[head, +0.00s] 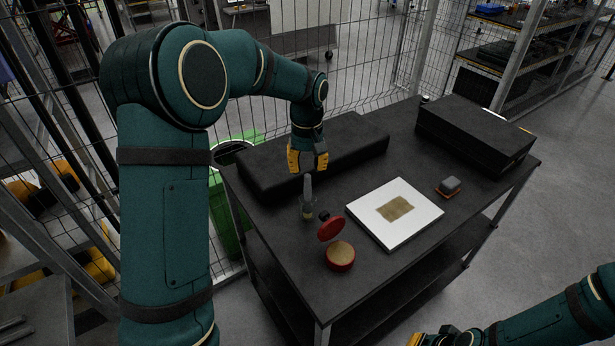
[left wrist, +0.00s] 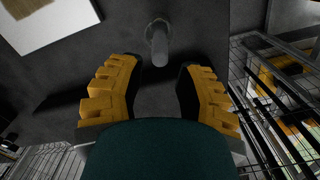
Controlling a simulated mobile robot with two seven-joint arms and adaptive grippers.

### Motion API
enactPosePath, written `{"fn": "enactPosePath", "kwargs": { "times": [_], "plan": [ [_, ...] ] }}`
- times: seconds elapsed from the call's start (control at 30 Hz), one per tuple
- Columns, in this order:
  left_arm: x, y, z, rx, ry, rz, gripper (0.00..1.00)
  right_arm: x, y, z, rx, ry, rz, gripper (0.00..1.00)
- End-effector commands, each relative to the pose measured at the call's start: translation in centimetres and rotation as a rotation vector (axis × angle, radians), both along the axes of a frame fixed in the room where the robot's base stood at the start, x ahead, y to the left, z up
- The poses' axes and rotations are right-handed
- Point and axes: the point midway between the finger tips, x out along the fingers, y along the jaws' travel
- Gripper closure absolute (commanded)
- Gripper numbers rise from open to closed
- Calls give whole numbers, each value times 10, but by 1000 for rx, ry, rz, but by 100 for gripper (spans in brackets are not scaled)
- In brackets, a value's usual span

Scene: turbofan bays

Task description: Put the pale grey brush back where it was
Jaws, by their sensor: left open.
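The pale grey brush (head: 308,188) appears to stand upright on the dark table, left of the white board; its lower end is hard to make out. In the left wrist view a pale grey rod (left wrist: 158,45), seemingly the same brush, shows beyond the fingertips. My left gripper (head: 307,160) is open and empty, with yellow fingers, just above and behind the brush. Its two spread fingers also show in the left wrist view (left wrist: 158,75), with the rod lying ahead of the gap. My right gripper (head: 415,340) is cut off at the bottom edge, so its jaws are unclear.
A red round tin (head: 340,262) and a tilted red disc (head: 330,229) are near the brush. The white board (head: 420,228) bears a tan patch. A grey block (head: 450,184) sits further right. Long black boxes (head: 352,150) (head: 475,128) line the table's back.

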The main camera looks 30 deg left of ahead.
Motion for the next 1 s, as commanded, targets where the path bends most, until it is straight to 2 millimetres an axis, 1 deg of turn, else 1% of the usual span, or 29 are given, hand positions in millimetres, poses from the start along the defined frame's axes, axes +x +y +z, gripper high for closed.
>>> {"fn": "enactPosePath", "kwargs": {
  "times": [0.03,0.2,0.3,0.4,0.53,1.0],
  "plan": [
    [1,0,13,0,-4,-1,66,0,0,2,0,0,0,100],
    [2,1,43,-1,-3,0,66,0,0,5,1,0,0,100],
    [3,1,55,0,-1,-1,66,0,0,7,1,0,0,100],
    [2,1,62,0,0,-1,66,0,0,7,2,0,0,100],
    [3,1,65,-1,-1,-1,66,0,0,7,2,0,0,100],
    [2,1,65,0,0,-1,66,0,0,7,1,0,0,100]
  ]
}}
